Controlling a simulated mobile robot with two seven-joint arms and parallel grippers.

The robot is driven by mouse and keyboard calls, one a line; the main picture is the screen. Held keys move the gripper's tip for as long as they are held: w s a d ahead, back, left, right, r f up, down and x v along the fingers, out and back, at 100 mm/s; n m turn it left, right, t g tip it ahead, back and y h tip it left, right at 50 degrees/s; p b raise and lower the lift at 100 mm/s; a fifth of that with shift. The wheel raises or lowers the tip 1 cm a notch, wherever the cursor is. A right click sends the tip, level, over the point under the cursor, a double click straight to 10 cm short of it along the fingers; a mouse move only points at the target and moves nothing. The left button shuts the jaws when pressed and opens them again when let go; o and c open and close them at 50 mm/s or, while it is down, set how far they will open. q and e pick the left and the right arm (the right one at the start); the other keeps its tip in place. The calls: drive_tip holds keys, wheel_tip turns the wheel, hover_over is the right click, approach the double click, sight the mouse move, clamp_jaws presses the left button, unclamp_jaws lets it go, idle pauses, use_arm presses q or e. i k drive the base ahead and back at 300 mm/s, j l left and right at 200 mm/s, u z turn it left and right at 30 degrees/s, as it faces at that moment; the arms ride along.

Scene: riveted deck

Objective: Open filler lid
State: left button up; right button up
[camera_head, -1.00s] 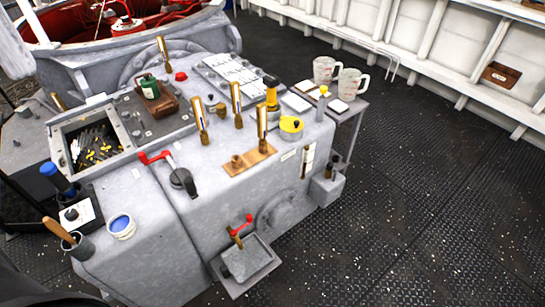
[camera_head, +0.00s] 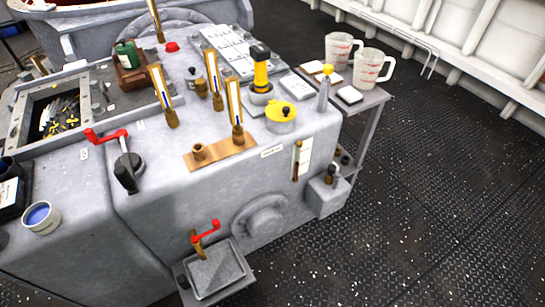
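In the head view a large grey machine housing (camera_head: 190,215) fills the left and middle. On its top near the right edge is a short grey filler neck with a yellow lid (camera_head: 282,111) and a dark knob on it. The lid looks seated on the neck. A yellow-and-black flashlight-like cylinder (camera_head: 261,72) stands upright just behind it. Neither of my grippers shows in this view.
A grey side table (camera_head: 362,103) holds two clear measuring jugs (camera_head: 372,67), a spray bottle (camera_head: 324,92) and pale pads. Brass-based gauges (camera_head: 235,112) and a red-handled crank (camera_head: 124,160) stand on the housing. Patterned dark floor (camera_head: 430,200) is open at right.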

sight(280, 111)
drive_tip(key=i+l+u, duration=0.15)
drive_tip(key=l+u, duration=0.2)
drive_tip(key=u, duration=0.15)
drive_tip(key=l+u, duration=0.35)
drive_tip(key=u, duration=0.15)
drive_tip(key=l+u, duration=0.25)
drive_tip(key=l, duration=0.85)
drive_tip(key=l+u, duration=0.25)
drive_tip(key=l, duration=0.85)
drive_tip(key=k+l, duration=0.1)
drive_tip(key=l, duration=1.2)
drive_tip(key=k+l, duration=0.15)
drive_tip(key=l, duration=0.5)
